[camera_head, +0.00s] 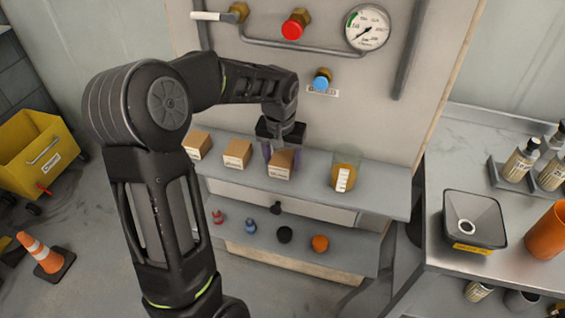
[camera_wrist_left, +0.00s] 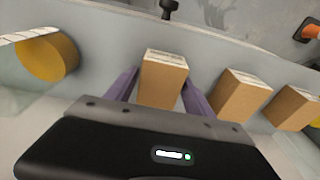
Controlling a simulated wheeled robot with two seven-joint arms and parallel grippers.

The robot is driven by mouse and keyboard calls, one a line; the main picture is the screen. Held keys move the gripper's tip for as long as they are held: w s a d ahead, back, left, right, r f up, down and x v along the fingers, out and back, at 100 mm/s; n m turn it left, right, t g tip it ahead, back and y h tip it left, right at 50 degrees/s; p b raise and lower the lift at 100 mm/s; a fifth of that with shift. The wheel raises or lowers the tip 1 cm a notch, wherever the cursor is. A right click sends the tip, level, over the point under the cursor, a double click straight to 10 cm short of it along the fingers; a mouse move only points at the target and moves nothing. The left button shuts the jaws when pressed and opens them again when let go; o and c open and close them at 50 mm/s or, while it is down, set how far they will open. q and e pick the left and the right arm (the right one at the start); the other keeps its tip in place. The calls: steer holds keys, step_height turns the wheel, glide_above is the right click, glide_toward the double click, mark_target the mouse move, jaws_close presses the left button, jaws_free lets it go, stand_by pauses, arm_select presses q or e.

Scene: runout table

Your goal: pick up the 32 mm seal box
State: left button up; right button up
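Three small brown cardboard boxes stand in a row on the grey shelf (camera_head: 315,187): a left box (camera_head: 197,146), a middle box (camera_head: 236,154) and a right box (camera_head: 281,164). Their labels are too small to read, so I cannot tell which is the 32 mm seal box. My left gripper (camera_head: 283,152) is at the right box, pointing down at the shelf. In the left wrist view its purple fingers (camera_wrist_left: 158,92) are apart, one on each side of this box (camera_wrist_left: 163,80). I see no clear grip on it. My right gripper is not in view.
A gauge (camera_head: 368,27), pipes and valves are on the panel behind. A lower shelf holds several small coloured parts.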

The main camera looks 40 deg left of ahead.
mark_target(281, 159)
arm_select(q)
steer(key=c, duration=1.1)
steer(key=shift+o, duration=0.2)
steer(key=shift+r, duration=0.15)
steer(key=shift+s+d+r+b, duration=0.1)
steer(key=shift+s+r+b, duration=0.05)
steer(key=shift+b, duration=0.25)
steer(key=r, duration=0.2)
steer(key=r+b, duration=0.1)
steer(key=r, duration=0.3)
steer(key=shift+s+r, duration=0.25)
steer(key=s+d+b, duration=0.2)
steer(key=s+d, duration=0.1)
steer(key=s, duration=0.6)
steer(key=s+d+b, duration=0.2)
steer(key=s+d, duration=0.1)
steer(key=s, duration=0.6)
steer(key=shift+d+b, duration=0.25)
steer(key=shift+b, duration=0.1)
